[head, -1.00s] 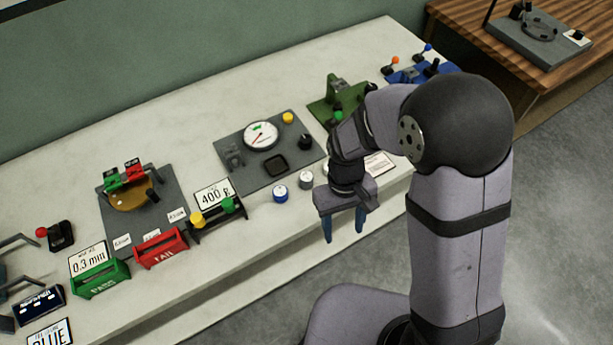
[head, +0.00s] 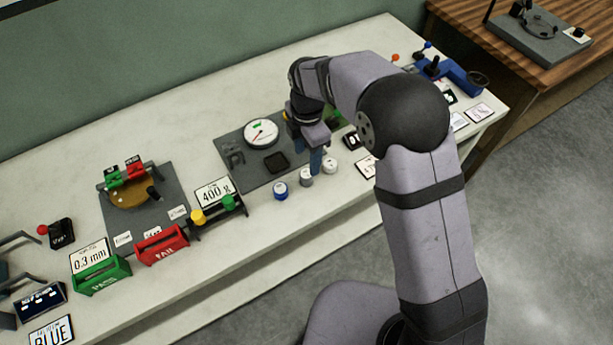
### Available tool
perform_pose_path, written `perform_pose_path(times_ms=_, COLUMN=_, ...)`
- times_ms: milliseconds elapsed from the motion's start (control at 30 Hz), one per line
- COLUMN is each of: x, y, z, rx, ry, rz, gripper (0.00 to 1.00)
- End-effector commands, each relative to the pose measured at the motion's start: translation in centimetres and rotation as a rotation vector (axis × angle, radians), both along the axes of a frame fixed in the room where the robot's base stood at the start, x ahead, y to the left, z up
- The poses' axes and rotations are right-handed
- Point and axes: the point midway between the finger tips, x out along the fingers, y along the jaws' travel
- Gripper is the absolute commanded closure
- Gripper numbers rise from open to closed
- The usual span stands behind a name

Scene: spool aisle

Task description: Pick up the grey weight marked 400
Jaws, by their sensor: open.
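Any marking on the grey weight is too small to read.
A grey plate with a dial gauge (head: 261,132) and a dark square pad (head: 276,162) lies behind the weights. A card reading 400 g (head: 215,192) stands left, beside a rack with yellow and green knobs. Red (head: 162,245) and green (head: 101,276) bins stand further left.

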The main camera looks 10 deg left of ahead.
Motion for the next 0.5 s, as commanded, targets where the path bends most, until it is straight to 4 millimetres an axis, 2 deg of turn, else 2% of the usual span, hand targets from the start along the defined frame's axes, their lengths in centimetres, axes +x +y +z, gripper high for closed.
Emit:
perform_pose_path(times_ms=167, x=0.0, y=0.0, z=-0.2, rx=-0.001, ry=0.001, rz=0.015, gripper=0.48)
perform_pose_path(times_ms=500, x=0.0, y=0.0, z=-2.1, rx=0.0, ry=0.0, rz=0.013, gripper=0.48)
